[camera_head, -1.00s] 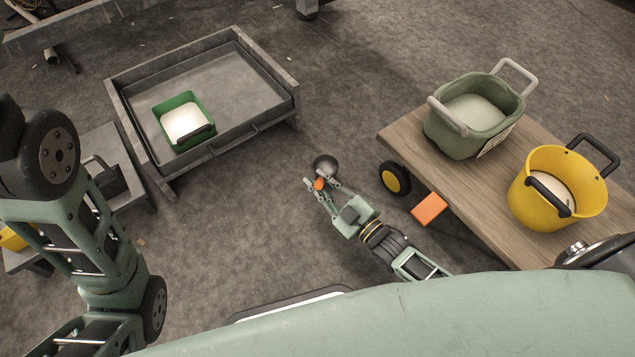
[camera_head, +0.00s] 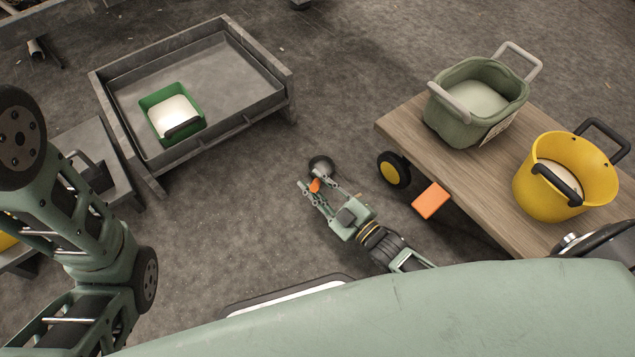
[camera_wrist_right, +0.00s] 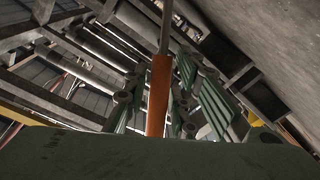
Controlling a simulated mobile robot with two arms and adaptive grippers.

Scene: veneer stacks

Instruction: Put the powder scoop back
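The powder scoop (camera_head: 320,166) has a dark round bowl and an orange handle. My right gripper (camera_head: 316,183) is shut on its handle and holds it over the open floor between the grey table and the wooden cart. In the right wrist view the orange handle (camera_wrist_right: 158,95) stands between the finger links, with a thin rod above it; the bowl is not visible there. A green bin (camera_head: 196,98) with white powder, a sage green bucket (camera_head: 450,122) with pale powder and a yellow bucket (camera_head: 540,202) with powder are in view. My left gripper is out of view.
The green bin sits in a raised-edge grey tray table (camera_head: 240,85). Both buckets stand on a wooden cart (camera_head: 425,155) with a yellow-hubbed wheel. An orange block (camera_head: 430,200) juts from the cart's near side. A lower grey bench (camera_head: 108,190) is at the left.

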